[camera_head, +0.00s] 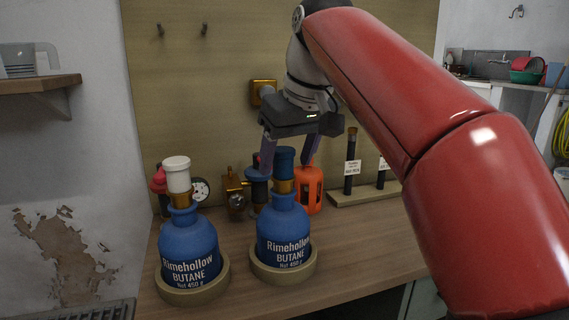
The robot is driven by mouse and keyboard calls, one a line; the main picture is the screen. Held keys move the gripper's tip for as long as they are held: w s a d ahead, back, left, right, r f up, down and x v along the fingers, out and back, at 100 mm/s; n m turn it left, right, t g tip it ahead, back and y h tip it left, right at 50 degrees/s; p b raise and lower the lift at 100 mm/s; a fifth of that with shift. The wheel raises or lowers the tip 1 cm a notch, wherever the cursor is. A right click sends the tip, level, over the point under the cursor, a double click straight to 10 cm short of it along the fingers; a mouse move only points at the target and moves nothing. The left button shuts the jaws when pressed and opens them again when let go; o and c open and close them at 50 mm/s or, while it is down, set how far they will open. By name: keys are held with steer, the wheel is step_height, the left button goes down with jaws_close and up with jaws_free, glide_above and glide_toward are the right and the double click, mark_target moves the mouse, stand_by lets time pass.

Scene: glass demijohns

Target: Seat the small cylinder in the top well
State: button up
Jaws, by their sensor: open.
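Two blue cylinders labelled "Rimehollow BUTANE Net 450 g" stand upright in tan round-rimmed bases on the bench. The left cylinder (189,245) has a brass neck and a white cap (177,172); its base (193,293) is at the bench's left.
Behind the cylinders stand a red fitting (159,181) with a gauge (200,190), a brass fitting (236,188) and an orange guard (310,191). A tan rack (365,196) with dark upright rods stands at the right. Bare bench (362,240) lies right of the cylinders, partly behind my red arm.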

steer(key=p+v, duration=0.1)
steer(key=v, duration=0.3)
steer(key=shift+r, duration=0.1)
steer(key=s+d+f+m, duration=0.2)
steer(key=s+d+f, duration=0.2)
steer(key=f, duration=0.6)
steer(key=s+d+f+m+t+h, duration=0.1)
steer(key=s+d+f+m, duration=0.1)
steer(key=s+d+f, duration=0.2)
steer(key=s+d+f+m+h, duration=0.1)
steer(key=s+d+f, duration=0.3)
steer(key=s+f, duration=0.5)
step_height(320, 180, down, 7)
steer(key=shift+s+r+m+t, duration=0.2)
steer(key=shift+m+t, duration=0.1)
steer(key=shift+m, duration=0.3)
